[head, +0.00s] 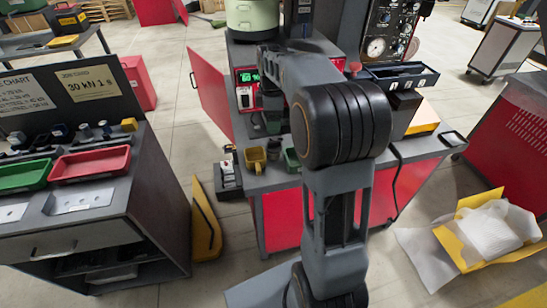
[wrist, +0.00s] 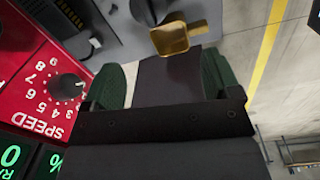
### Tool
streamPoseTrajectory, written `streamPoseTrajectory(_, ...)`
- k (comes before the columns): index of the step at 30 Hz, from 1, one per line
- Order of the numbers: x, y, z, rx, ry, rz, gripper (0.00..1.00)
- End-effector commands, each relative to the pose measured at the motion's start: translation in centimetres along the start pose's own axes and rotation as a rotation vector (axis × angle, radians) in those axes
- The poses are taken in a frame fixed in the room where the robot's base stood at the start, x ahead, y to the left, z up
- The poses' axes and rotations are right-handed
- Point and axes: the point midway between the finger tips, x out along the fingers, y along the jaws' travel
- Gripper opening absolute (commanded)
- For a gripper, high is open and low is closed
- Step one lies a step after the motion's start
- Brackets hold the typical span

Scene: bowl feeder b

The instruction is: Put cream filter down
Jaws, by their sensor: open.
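My gripper (wrist: 163,82) is open, with a green pad on each side in the wrist view. A dark block-like shape fills most of the space between the pads, with a pale strip beside the left pad; I cannot tell what the strip is. In the head view my gripper (head: 270,118) is in front of the red control panel (head: 240,82), partly hidden by my arm. I cannot pick out the cream filter for certain in either view. A small whitish item (head: 228,166) stands in a dark holder left of the bench.
A yellow scoop (head: 255,158) sits on the bench below my gripper; it also shows in the wrist view (wrist: 180,38). A green container (head: 292,160) is beside it. The red panel with a speed dial (wrist: 66,88) is close on the left in the wrist view.

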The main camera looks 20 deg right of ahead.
Motion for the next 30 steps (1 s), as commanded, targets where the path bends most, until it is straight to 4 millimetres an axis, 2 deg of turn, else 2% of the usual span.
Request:
streamPoseTrajectory(1,1.2,0.9,0.2,-0.043,-0.002,-0.013,0.83)
streamPoseTrajectory(6,3.4,2.3,0.8,-0.146,-0.003,-0.038,0.83)
streamPoseTrajectory(16,9.1,2.3,0.9,-0.166,-0.003,-0.044,0.83)
streamPoseTrajectory(21,10.7,2.2,0.9,-0.165,-0.003,-0.040,0.83)
streamPoseTrajectory(26,11.4,2.2,0.9,-0.165,-0.003,-0.041,0.83)
streamPoseTrajectory(30,13.0,1.9,0.9,-0.165,-0.003,-0.043,0.83)
